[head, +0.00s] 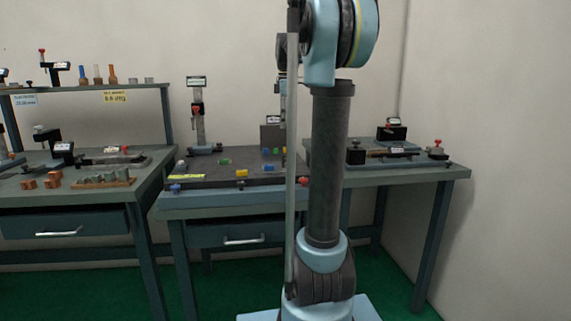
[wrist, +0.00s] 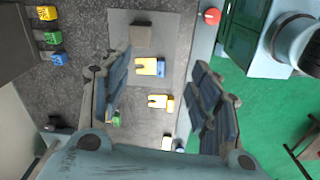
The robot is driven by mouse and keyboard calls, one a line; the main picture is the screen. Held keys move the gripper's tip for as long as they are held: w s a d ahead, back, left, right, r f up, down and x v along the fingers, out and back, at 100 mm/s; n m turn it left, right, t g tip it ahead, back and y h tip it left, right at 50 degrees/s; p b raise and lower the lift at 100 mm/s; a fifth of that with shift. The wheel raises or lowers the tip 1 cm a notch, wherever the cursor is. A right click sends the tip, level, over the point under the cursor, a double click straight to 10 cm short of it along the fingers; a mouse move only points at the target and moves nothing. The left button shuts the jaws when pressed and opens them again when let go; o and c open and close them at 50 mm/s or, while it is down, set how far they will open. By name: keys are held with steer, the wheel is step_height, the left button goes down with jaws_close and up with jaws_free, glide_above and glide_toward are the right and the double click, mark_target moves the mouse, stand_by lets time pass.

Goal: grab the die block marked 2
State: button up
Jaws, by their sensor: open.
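No mark "2" is readable on any block, so I cannot tell which die block bears it. In the wrist view, a yellow block with a blue end (wrist: 149,67) and a notched yellow block (wrist: 159,102) lie on the surface seen between my fingers. A yellow block (wrist: 47,12), a green block (wrist: 52,38) and a blue block (wrist: 58,58) stand in a row at upper left. My gripper (wrist: 158,78) is open and empty above the plate, its fingers wide apart. It is out of frame in the head view, where a yellow block (head: 242,173) shows.
The dark plate (head: 210,173) lies on the middle bench. A post gauge (head: 198,125) stands behind. My arm hides part of the right side.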

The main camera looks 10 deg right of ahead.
mark_target(286, 155)
steer(key=w+r+n, duration=0.1)
steer(key=w+n, duration=0.1)
steer(key=w, duration=0.2)
steer(key=f, duration=1.6)
steer(key=shift+w+d+f, duration=0.1)
steer(key=shift+d+f, duration=0.25)
steer(key=shift+f, duration=0.05)
steer(key=shift+c, duration=0.6)
jaws_close()
